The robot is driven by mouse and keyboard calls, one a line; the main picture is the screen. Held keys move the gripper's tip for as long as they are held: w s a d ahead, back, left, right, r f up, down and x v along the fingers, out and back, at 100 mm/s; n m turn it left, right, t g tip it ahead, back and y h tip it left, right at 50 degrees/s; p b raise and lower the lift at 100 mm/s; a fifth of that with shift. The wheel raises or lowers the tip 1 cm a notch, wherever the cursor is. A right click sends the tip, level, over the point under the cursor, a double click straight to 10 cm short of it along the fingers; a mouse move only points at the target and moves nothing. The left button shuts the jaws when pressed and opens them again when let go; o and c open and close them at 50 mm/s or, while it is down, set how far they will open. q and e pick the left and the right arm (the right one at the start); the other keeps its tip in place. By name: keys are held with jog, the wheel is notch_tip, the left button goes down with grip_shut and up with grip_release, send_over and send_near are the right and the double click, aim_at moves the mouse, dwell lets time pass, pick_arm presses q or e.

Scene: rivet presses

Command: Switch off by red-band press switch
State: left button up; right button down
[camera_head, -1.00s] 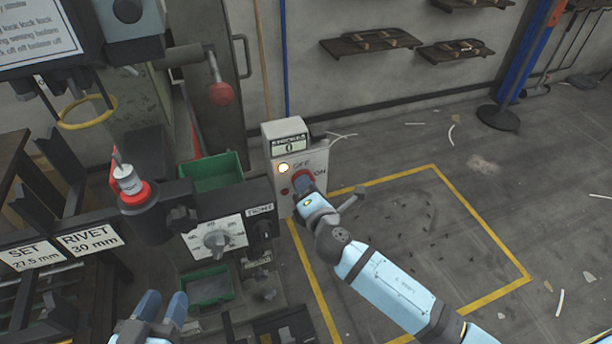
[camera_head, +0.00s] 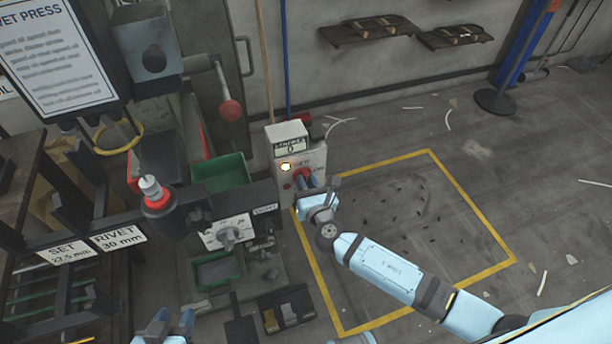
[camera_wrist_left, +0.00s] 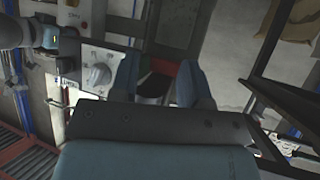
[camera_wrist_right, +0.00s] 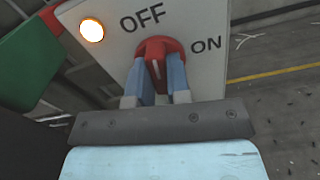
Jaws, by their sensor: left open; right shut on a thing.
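The switch box (camera_head: 290,147) stands behind the press with a lit lamp (camera_wrist_right: 92,30) and OFF and ON labels. Its red knob (camera_wrist_right: 154,48) fills the middle of the right wrist view, its pale mark pointing up nearer OFF than ON. My right gripper (camera_wrist_right: 161,78) is shut on the knob, one finger on each side; it also shows in the head view (camera_head: 306,186). My left gripper (camera_head: 173,320) is open and empty at the bottom of the head view. The press carries a white canister with a red band (camera_head: 157,193).
A white dial panel (camera_head: 226,232), a green bin (camera_head: 219,172) and a lower green tray (camera_head: 217,271) are left of the switch box. A red ball-ended lever (camera_head: 230,109) rises behind.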

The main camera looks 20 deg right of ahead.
jog(key=shift+w+r+n+p, duration=0.15)
jog(key=shift+n+p, duration=0.45)
jog(key=shift+n, duration=0.3)
jog(key=c, duration=1.1)
grip_release()
jog(key=shift+f, duration=0.2)
